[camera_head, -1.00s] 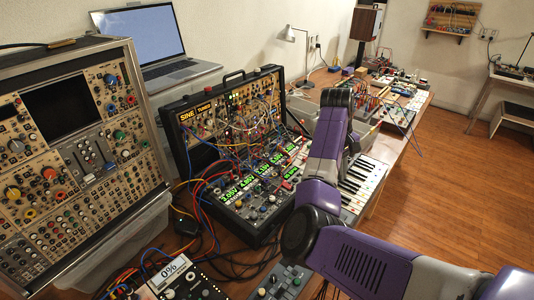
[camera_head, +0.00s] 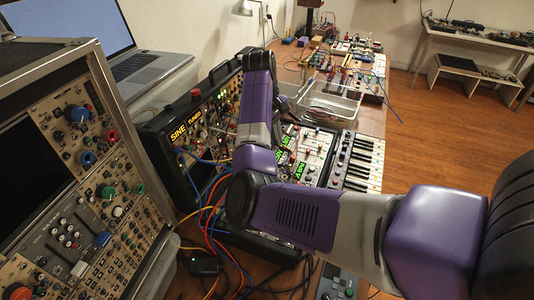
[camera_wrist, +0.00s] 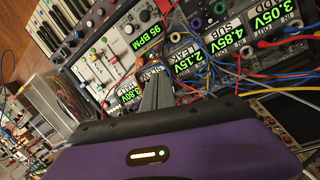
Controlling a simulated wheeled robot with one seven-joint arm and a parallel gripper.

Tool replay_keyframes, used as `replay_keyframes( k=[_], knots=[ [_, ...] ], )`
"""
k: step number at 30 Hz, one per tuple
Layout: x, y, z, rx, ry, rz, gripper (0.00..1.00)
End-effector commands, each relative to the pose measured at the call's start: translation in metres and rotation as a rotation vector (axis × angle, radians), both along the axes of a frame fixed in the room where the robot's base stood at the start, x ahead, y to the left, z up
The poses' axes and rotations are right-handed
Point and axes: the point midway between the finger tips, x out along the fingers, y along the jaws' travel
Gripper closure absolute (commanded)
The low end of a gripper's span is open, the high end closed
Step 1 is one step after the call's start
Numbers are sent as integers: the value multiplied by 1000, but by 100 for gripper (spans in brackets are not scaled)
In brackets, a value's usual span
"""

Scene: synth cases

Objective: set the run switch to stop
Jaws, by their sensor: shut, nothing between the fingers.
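The black synth case (camera_head: 190,125) stands on the table, with patch cables and lit green displays in its panel. My purple arm covers much of it in the head view, and my gripper is hidden there. In the wrist view my gripper (camera_wrist: 156,76) shows as grey fingers, shut and empty, pointing at the panel among cables. Whether the fingertips touch anything is unclear.
A large beige modular rack (camera_head: 95,190) stands at the left, with a laptop (camera_head: 150,70) behind it. A keyboard (camera_head: 360,165) and clear bins (camera_head: 333,100) lie to the right of the case. Loose cables crowd the panel. Open floor lies right.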

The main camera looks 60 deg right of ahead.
Motion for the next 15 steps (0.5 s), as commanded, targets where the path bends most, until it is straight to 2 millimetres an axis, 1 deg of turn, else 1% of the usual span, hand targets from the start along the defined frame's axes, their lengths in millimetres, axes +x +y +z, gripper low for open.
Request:
replay_keyframes(
  k=[11, 15],
  knots=[
    [0, 0, -1, 0, 1, 0, 100],
    [-2, -1, -8, 2, 2, 1, 100]
  ],
)
